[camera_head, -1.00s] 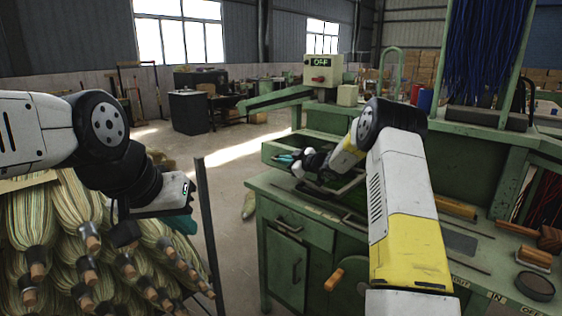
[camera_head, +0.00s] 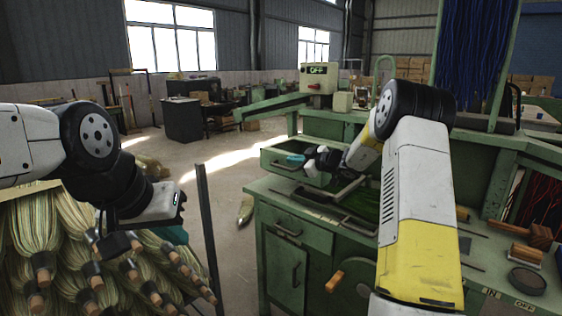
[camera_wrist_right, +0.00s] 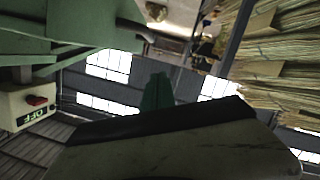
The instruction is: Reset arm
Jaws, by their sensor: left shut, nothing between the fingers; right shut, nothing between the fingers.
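My left gripper (camera_head: 172,234) hangs at the left of the head view, in front of the stacked broom heads. Its fingers are mostly hidden, and I see nothing held. My right arm reaches over the green workbench (camera_head: 290,236). My right gripper (camera_head: 296,158) shows small and teal-tipped above the bench's back part, near an open tray, and looks empty. In the right wrist view, the gripper body fills the bottom and a blunt dark green shape stands in the middle; no object is held there.
Broom heads (camera_head: 48,237) are piled at the lower left beside a dark upright post (camera_head: 208,235). A control box with a red button (camera_head: 318,78) stands behind the bench; its display reads OFF. A wooden-handled tool (camera_head: 536,236) and a round black dish (camera_head: 527,281) lie at the right.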

